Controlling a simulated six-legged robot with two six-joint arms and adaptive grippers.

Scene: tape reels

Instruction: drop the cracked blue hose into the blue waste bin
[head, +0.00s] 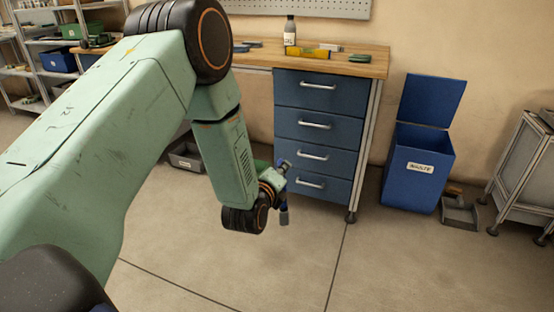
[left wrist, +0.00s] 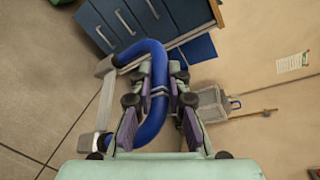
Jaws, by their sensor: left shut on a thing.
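My left gripper (left wrist: 159,90) is shut on a curved blue hose (left wrist: 154,122), which shows between its fingers in the left wrist view. The hose bends in a C shape and has pale grey end pieces. In the head view the gripper (head: 277,188) hangs in the air in front of the drawers, and small parts of the hose (head: 284,207) show there. I cannot make out the crack. The blue waste bin (head: 418,172) stands on the floor to the right, apart from the gripper, with its lid up and a WASTE label. My right gripper is out of view.
A workbench with blue drawers (head: 318,125) stands between my left arm and the bin. A dustpan (head: 460,210) lies right of the bin, beside a grey cabinet (head: 528,165). A grey crate (head: 186,155) sits on the floor left of the drawers. The floor in front is clear.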

